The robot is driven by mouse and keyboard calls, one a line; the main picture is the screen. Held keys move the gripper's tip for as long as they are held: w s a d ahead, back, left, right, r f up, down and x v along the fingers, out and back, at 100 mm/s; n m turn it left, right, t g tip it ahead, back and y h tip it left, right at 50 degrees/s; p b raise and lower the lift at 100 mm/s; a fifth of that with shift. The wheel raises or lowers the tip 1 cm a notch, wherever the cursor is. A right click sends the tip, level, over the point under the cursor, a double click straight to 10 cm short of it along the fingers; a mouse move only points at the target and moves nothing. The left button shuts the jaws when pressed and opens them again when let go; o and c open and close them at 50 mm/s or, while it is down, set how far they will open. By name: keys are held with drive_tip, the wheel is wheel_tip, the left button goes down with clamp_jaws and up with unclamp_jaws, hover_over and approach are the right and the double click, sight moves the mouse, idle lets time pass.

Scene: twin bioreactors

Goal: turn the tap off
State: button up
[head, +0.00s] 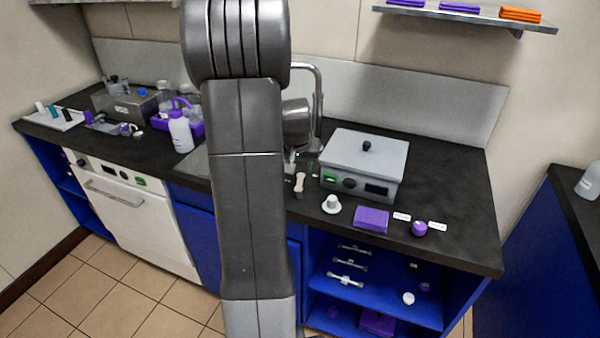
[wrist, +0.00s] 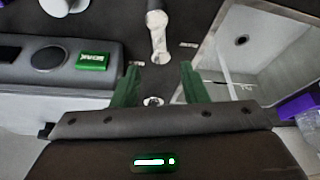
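The tap shows in the head view as a tall silver gooseneck (head: 319,92) at the back of the counter, right of my arm. Its lower part and its handle are hidden there by my arm. In the wrist view, my gripper (wrist: 158,68) points down at the counter with its two green fingers apart. A small pale round fitting (wrist: 153,101) shows low between the fingers, partly covered by the gripper body. I cannot tell whether it is part of the tap. A thin pale streak (wrist: 226,72) crosses the sink; I cannot tell whether it is water.
The sink (wrist: 265,55) lies right of the fingers in the wrist view. A grey lidded bath (head: 365,160) stands close right of the tap. A white bottle (head: 180,132) and purple rack stand left of my arm.

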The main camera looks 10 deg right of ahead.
drive_tip(key=v, duration=0.8)
